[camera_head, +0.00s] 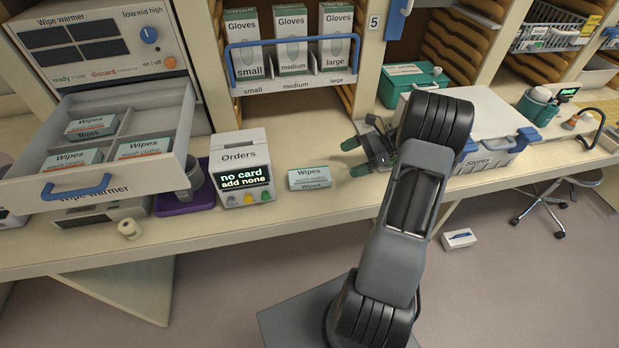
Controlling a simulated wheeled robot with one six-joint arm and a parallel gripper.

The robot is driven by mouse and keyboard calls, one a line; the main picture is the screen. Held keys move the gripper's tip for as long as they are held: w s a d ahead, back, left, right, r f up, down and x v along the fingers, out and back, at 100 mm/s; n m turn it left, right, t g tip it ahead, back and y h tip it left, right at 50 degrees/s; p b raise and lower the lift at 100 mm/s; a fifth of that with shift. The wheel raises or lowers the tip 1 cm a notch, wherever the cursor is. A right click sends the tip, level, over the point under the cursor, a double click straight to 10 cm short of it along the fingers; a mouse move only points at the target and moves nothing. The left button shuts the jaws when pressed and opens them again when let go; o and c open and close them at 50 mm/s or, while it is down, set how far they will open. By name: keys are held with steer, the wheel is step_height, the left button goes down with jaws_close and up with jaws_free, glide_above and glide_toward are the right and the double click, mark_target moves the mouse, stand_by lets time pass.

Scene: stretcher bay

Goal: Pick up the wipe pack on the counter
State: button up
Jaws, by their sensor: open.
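The wipe pack (309,178) lies on the counter (285,212), just right of the Orders box. It is white and pale green with "Wipes" printed on it. My gripper (354,158) is open, to the right of the pack and apart from it in the picture. Its two green-tipped fingers point left toward the pack with nothing between them. My arm hides part of the counter behind it.
The Orders box (241,170) reads "no card add none". At left, the wipe warmer's open drawer (98,190) holds more wipe packs. A glove rack (290,80) stands behind. The counter front between is clear.

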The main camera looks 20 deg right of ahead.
steer(key=p, duration=0.1)
glide_toward(314, 175)
steer(key=x, duration=0.3)
steer(key=shift+w+a, duration=0.2)
steer(key=shift+p+x, duration=1.15)
steer(key=shift+x, duration=1.65)
steer(key=shift+s, duration=0.1)
steer(key=c, duration=1)
steer(key=shift+r, duration=0.1)
